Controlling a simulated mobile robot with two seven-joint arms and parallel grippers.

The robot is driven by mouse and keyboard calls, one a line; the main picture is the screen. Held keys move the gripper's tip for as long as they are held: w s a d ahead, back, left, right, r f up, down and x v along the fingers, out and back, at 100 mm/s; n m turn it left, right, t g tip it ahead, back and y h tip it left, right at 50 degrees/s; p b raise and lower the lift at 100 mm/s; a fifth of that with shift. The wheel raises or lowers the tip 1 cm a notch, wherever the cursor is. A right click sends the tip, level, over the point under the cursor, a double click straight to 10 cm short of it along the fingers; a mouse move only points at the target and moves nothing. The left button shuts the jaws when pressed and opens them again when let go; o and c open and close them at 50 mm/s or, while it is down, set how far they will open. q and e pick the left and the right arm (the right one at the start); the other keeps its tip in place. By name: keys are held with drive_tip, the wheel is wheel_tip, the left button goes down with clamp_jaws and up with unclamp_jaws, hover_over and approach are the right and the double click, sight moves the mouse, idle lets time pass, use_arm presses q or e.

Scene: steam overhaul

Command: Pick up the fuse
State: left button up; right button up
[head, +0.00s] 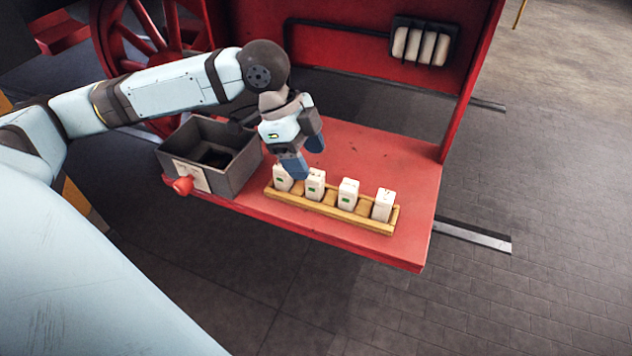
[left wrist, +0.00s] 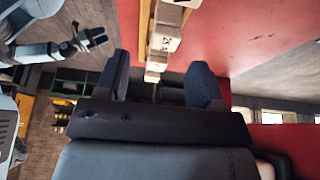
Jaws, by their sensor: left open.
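Several white block fuses with green marks stand upright in a wooden rack (head: 332,213) on a red deck. The leftmost fuse (head: 282,182) and the second fuse (head: 315,190) are nearest my left gripper (head: 305,156). The left gripper is open and empty, with its blue-grey fingers just above and behind that end of the row. In the left wrist view, pale fuses (left wrist: 165,38) line up at the top, beyond the two spread fingers (left wrist: 160,84). A small dark gripper, seemingly my right one (left wrist: 88,40), shows at upper left; its opening is unclear.
A grey open box (head: 235,172) with a paper label stands left of the rack. A red knob (head: 183,186) sticks out at the deck's front edge. A black holder with several white pieces (head: 424,43) hangs on the red back wall. The deck (head: 405,165) behind the rack is clear.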

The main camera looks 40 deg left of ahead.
sight(315, 174)
use_arm(q)
drive_tip(key=shift+a+x, duration=0.15)
drive_tip(key=shift+x, duration=1.6)
drive_tip(key=shift+a+x, duration=0.1)
drive_tip(key=shift+x, duration=1.7)
drive_tip(key=shift+w+a, duration=0.1)
drive_tip(key=shift+w, duration=0.1)
drive_tip(key=c, duration=1)
